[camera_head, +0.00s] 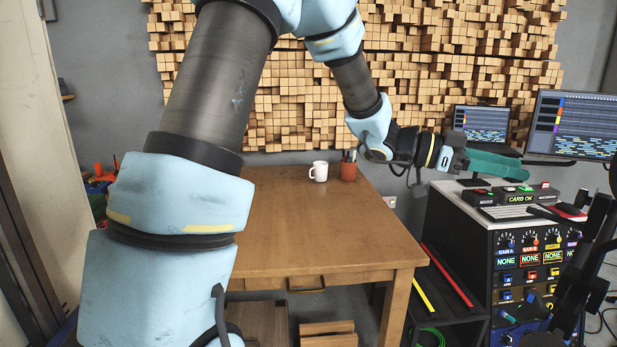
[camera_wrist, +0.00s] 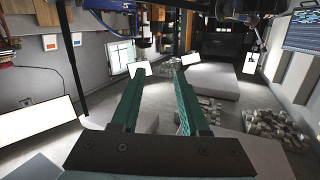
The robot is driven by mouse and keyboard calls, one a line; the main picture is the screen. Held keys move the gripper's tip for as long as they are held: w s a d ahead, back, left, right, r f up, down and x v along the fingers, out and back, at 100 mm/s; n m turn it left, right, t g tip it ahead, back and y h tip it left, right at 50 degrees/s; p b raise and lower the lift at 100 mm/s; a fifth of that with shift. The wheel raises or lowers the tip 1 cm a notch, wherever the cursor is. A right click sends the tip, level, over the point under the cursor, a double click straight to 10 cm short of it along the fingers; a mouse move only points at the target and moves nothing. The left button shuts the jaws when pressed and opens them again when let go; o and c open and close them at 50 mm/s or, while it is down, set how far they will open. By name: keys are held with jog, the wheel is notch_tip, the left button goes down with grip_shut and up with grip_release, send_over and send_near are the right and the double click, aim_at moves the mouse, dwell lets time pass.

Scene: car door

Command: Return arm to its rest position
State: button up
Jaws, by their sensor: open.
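My gripper (camera_head: 520,162) is at the right side of the head view, held out sideways above the black equipment rack (camera_head: 540,232). Its teal fingers point to the right, in front of the monitors. In the wrist view the two teal fingers of my gripper (camera_wrist: 156,85) stand apart with nothing between them, so it is open and empty. My arm crosses the head view from the lower left, up over the table and down to the right. The view from the wrist looks out into the room, away from the table.
A wooden table (camera_head: 320,235) bears a white mug (camera_head: 318,171) and a reddish pen cup (camera_head: 348,170); most of its top is clear. Two monitors (camera_head: 572,125) stand behind the rack, with a keyboard (camera_head: 503,213) on it. A wood-block panel (camera_head: 420,85) covers the wall.

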jog(key=w+a+f+n+t, duration=0.1)
jog(key=w+a+n+t, duration=0.25)
jog(key=w, duration=0.25)
jog(key=w+a+f+n+t, duration=0.2)
jog(key=w+t, duration=0.3)
jog(key=w, duration=0.1)
jog(key=w+a+f+n+t+y, duration=0.3)
jog(key=w+a, duration=0.1)
jog(key=a, duration=0.3)
jog(key=w+a+f+n+t+y, duration=0.2)
jog(key=w+a+n+t+y, duration=0.15)
jog(key=a, duration=0.35)
jog(key=s+a+f+n+g+y, duration=0.1)
jog(key=a+f+n+y, duration=0.2)
jog(key=a, duration=0.6)
jog(key=s+a+f+n+g+y, duration=0.1)
jog(key=a+f+n+y, duration=0.25)
jog(key=a, duration=0.45)
jog(key=s+a+f+n+g+y, duration=0.1)
jog(key=s+a+n+g, duration=0.1)
jog(key=s+a, duration=0.2)
jog(key=s+a+f+n+g+y, duration=0.1)
jog(key=s+a+f+n+g, duration=0.1)
jog(key=s+a, duration=0.3)
jog(key=s, duration=0.4)
jog(key=shift+s+f+g, duration=0.2)
jog(key=shift+s+g, duration=0.1)
jog(key=shift+s, duration=0.1)
